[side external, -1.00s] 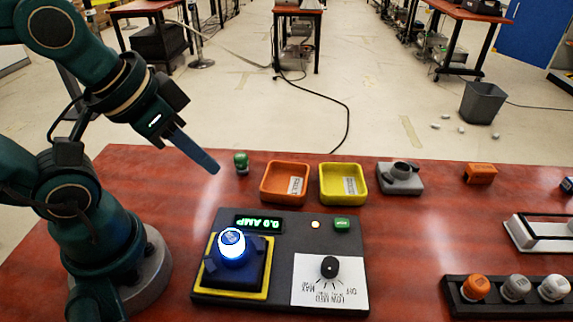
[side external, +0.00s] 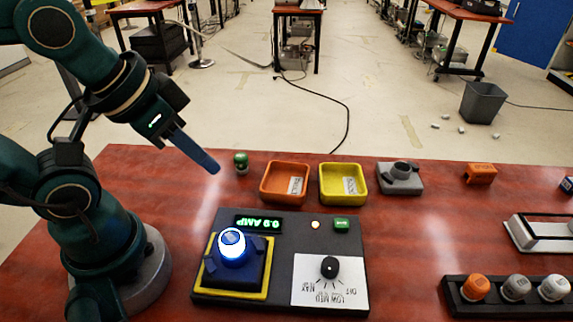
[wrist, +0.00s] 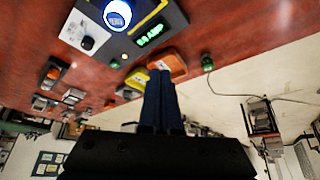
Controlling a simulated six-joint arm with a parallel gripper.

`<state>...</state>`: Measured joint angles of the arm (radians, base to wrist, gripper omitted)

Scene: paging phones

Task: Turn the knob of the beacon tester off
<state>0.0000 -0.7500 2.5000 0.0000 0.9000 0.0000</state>
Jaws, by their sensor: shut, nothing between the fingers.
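The beacon tester (side external: 278,258) is a dark box on the red-brown table. Its black knob (side external: 329,267) sits on a white panel with labels including OFF, LOW, MED and MAX; the exact pointer setting is too small to tell. A blue beacon (side external: 232,246) glows on the tester's yellow-edged pad, and the green display (side external: 259,223) reads about 0.9 AMP. My gripper (side external: 214,169) is shut and empty, above the table's back left, well away from the knob. In the wrist view the knob (wrist: 87,43) is at upper left, beyond the shut fingers (wrist: 160,75).
An orange bin (side external: 265,190) and a yellow bin (side external: 323,192) stand behind the tester. A green-topped beacon (side external: 241,163) stands near my fingertips. A grey fixture (side external: 400,178) and an orange block (side external: 480,174) lie right. A black rack (side external: 510,303) holds beacons.

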